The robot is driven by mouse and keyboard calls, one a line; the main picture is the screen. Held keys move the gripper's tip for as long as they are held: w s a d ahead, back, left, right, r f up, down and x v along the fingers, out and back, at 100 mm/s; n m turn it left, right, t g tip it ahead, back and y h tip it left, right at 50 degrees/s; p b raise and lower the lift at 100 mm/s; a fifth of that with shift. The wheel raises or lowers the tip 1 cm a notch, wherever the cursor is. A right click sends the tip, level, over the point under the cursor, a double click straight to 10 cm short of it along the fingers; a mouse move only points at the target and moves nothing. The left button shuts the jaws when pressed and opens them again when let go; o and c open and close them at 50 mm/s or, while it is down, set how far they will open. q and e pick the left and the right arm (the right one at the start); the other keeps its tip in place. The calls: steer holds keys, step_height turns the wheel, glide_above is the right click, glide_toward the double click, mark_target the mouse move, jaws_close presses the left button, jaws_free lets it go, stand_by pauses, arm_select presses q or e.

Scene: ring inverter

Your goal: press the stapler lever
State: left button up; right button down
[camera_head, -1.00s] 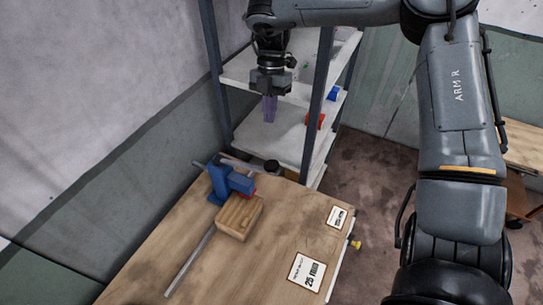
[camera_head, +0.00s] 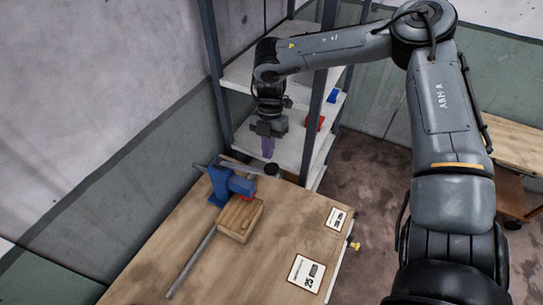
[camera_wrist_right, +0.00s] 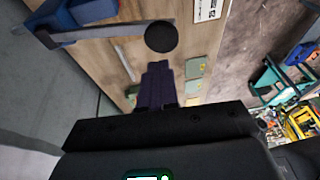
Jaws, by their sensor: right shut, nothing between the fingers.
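The blue stapler (camera_head: 221,186) stands at the far left part of the wooden bench. Its grey lever (camera_head: 237,168) reaches right and ends in a black round knob (camera_head: 271,168). My right gripper (camera_head: 267,153) is shut and empty, its purple fingers pointing down near the knob, seemingly above it. In the right wrist view, the knob (camera_wrist_right: 161,37) lies just past the fingertips (camera_wrist_right: 157,66), with the lever (camera_wrist_right: 120,27) running left to the blue body (camera_wrist_right: 82,12). A gap shows between fingertips and knob; depth is hard to tell. My left gripper is out of view.
A wooden block (camera_head: 240,219) sits before the stapler, and a grey rod (camera_head: 191,262) lies along the bench (camera_head: 235,275). Labels (camera_head: 307,273) lie on the right side of the bench. A shelf rack with dark posts (camera_head: 314,115) stands close behind my right gripper.

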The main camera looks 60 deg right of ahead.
mark_target(271, 169)
steer(key=f, duration=0.1)
steer(key=s+f+p, duration=0.1)
steer(key=f, duration=0.1)
steer(key=shift+f, duration=0.15)
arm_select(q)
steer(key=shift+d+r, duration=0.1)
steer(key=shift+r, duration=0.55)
arm_select(e)
steer(key=shift+f, duration=0.25)
steer(key=shift+s, duration=0.1)
